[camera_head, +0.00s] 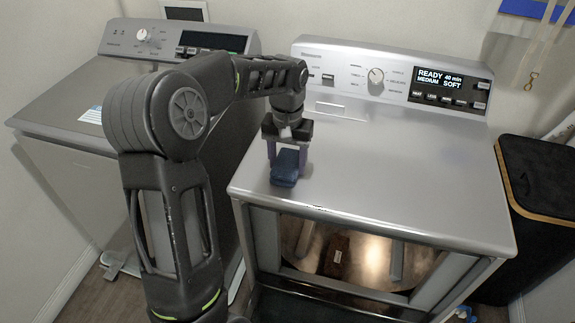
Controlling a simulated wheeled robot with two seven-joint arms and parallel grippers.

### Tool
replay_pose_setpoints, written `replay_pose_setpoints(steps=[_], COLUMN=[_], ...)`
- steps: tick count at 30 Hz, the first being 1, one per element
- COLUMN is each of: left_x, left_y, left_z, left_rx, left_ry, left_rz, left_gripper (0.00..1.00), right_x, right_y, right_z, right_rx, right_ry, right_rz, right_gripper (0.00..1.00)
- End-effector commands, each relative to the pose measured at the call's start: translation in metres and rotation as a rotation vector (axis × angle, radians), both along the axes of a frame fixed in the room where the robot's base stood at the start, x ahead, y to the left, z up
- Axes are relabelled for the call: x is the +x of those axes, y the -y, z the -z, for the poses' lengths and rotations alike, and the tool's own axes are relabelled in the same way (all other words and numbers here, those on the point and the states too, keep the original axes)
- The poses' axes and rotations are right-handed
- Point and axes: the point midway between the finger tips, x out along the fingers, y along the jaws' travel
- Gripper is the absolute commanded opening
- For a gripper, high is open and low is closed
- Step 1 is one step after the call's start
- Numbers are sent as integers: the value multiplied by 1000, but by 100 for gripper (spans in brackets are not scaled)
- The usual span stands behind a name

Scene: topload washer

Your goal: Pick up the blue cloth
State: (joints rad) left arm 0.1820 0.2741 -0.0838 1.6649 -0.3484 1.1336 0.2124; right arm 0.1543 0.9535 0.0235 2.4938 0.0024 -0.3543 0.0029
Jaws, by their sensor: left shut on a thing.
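The blue cloth (285,168) is a small dark blue folded bundle at the near left part of the right-hand machine's silver top (400,175). My left gripper (287,155) points down over it, with its fingers on either side, and is shut on the cloth. I cannot tell whether the cloth still touches the top. My right gripper is not in view.
A washer (60,100) with a closed lid stands on the left. The right-hand machine has an open, lit drum with a brown item (336,256) inside. A black bin (540,200) stands at the right. Most of the silver top is clear.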

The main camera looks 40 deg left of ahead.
Motion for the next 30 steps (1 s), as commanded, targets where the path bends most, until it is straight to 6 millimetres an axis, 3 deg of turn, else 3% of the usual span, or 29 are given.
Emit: replay_pose_setpoints(steps=[10, 23, 30], left_x=[1, 1, 0], left_y=[0, 0, 0], left_z=[-11, -90, -101], left_rx=[1, 0, 0], left_ry=[4, 3, 0], left_rz=[0, 1, 0], left_gripper=[13, 13, 13], right_x=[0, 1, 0], right_y=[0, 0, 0], right_z=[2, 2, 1], right_rx=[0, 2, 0], right_ry=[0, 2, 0], right_rz=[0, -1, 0], right_gripper=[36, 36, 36])
